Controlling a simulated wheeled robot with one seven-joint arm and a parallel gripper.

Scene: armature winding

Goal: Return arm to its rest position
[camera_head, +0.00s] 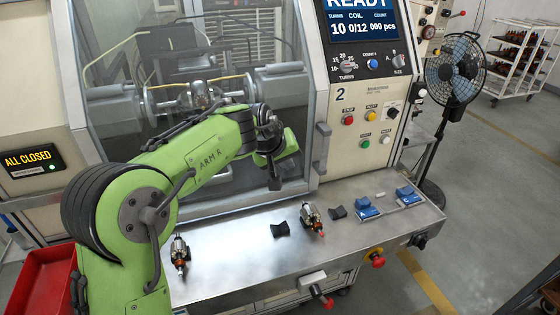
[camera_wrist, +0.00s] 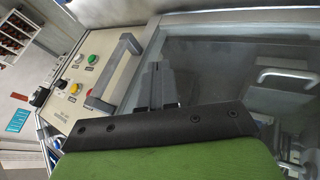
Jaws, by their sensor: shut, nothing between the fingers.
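My green arm (camera_head: 200,150) reaches from the lower left across the front of the winding machine. My gripper (camera_head: 274,184) hangs at the arm's end, pointing down in front of the glass door (camera_head: 230,110), above the steel shelf. It is shut and empty. In the wrist view my gripper's dark fingers (camera_wrist: 158,80) lie close together, with the door glass behind and to the right. I cannot tell the exact gap between gripper and glass. The door looks shut, and the left display (camera_head: 30,160) reads "ALL CLOSED".
The steel shelf (camera_head: 235,265) holds two armatures (camera_head: 180,252) (camera_head: 312,217), black rests (camera_head: 280,229) and blue blocks (camera_head: 367,207). The door handle (camera_head: 321,147) juts out right of my gripper. A red bin (camera_head: 45,285) stands lower left; a fan (camera_head: 455,70) stands right.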

